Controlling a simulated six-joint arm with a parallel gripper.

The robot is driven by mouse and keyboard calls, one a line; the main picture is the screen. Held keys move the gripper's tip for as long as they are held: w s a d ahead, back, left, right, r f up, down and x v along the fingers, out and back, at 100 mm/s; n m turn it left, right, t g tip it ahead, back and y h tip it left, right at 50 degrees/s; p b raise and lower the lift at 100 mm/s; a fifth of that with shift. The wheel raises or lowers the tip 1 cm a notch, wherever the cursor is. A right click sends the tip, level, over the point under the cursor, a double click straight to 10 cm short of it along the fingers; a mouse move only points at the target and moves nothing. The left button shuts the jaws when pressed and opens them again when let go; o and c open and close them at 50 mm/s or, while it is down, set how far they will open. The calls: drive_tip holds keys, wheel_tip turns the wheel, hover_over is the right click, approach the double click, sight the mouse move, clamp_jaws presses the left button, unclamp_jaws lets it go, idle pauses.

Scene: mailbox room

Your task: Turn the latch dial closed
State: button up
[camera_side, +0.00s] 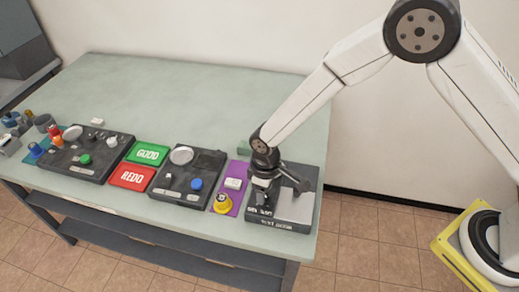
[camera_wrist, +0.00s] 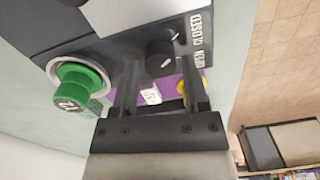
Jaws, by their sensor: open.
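The latch dial (camera_wrist: 160,57) is a round black knob with a short white mark, on the dark test door box (camera_wrist: 75,28). White lettering beside it reads OPEN and CLOSED (camera_wrist: 195,30); I cannot tell exactly which word the mark points to. In the side view the box (camera_side: 270,224) stands at the table's right end, and my arm hides the dial. My gripper (camera_wrist: 157,78) is open, with its fingers on either side of the dial's near edge in the wrist view; contact is unclear. In the side view my gripper (camera_side: 264,188) is low over the box's left part.
A green button (camera_wrist: 82,82) sticks out from the box at left in the wrist view. A purple mat (camera_side: 228,198) with a white block (camera_side: 233,184) and a yellow knob (camera_side: 222,203) lies just left of the box. The back of the table (camera_side: 200,90) is clear.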

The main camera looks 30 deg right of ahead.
drive_tip(key=shift+d+r, duration=0.1)
drive_tip(key=shift+r, duration=3.35)
drive_tip(key=shift+d+r, duration=0.25)
drive_tip(key=shift+d, duration=0.2)
drive_tip(key=s+d+r+m+t, duration=0.1)
drive_tip(key=s+d+r+m, duration=0.1)
drive_tip(key=s+d, duration=0.2)
drive_tip(key=s+d+r+m+t, duration=0.1)
drive_tip(key=s+d+r+m, duration=0.1)
drive_tip(key=d, duration=0.8)
drive_tip(key=s+d+r+m, duration=0.3)
drive_tip(key=s+d+r, duration=0.1)
drive_tip(key=s+d, duration=0.2)
drive_tip(key=shift+d+t, duration=0.4)
drive_tip(key=shift+d, duration=0.15)
